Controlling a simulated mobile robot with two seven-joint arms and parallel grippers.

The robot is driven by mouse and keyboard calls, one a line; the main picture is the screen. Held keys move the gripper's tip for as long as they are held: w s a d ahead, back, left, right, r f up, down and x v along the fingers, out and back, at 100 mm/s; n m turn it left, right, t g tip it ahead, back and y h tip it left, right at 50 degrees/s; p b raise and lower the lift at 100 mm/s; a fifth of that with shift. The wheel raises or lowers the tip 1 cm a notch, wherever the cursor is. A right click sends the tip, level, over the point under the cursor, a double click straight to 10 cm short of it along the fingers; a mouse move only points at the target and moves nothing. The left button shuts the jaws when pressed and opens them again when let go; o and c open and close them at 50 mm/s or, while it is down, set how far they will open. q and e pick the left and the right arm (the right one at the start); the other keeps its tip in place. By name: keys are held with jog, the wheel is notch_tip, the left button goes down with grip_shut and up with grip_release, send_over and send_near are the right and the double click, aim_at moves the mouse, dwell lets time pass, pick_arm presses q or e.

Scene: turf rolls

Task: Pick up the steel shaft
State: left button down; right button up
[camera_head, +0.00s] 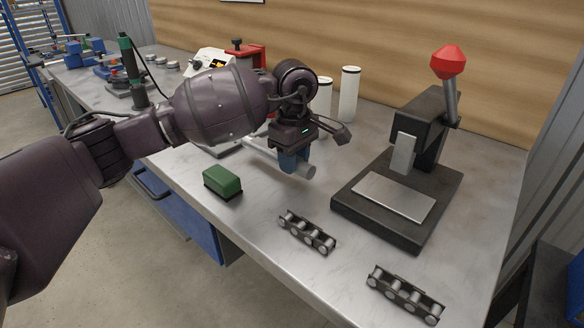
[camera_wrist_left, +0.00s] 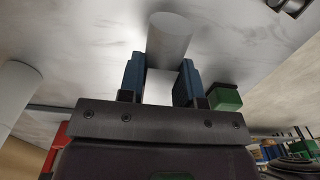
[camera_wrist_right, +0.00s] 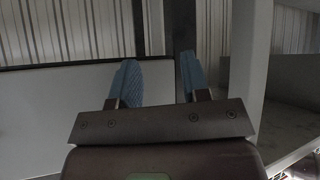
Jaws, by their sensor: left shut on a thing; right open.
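The steel shaft (camera_head: 306,171) is a plain grey cylinder over the workbench, between the green block and the black press. My left gripper (camera_head: 294,160) comes down from above with its blue fingers shut around the shaft near its right end. In the left wrist view the shaft (camera_wrist_left: 170,38) sits between the two blue fingers (camera_wrist_left: 161,80), its end facing the camera. I cannot tell whether the shaft touches the bench. My right gripper (camera_wrist_right: 158,78) shows only in the right wrist view, open and empty, away from the bench items.
The workbench (camera_head: 262,215) holds a green block (camera_head: 222,182), a black press (camera_head: 390,212) with a red knob, two chain pieces (camera_head: 306,232) (camera_head: 404,294) near the front edge, and white cylinders (camera_head: 348,95) at the back. A red vise-like thing (camera_head: 246,52) stands behind my left arm.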

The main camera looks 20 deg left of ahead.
pick_arm(q)
notch_tip(320, 180, up, 9)
jog(key=shift+r+p, duration=0.15)
jog(key=shift+p, duration=0.45)
notch_tip(320, 180, up, 18)
jog(key=p, duration=0.3)
jog(key=shift+r+p, duration=0.15)
jog(key=shift+p, duration=0.2)
pick_arm(e)
notch_tip(320, 180, up, 6)
jog(key=w+t, duration=0.1)
jog(key=shift+w+r, duration=0.15)
jog(key=shift+w, duration=0.1)
dwell(0.3)
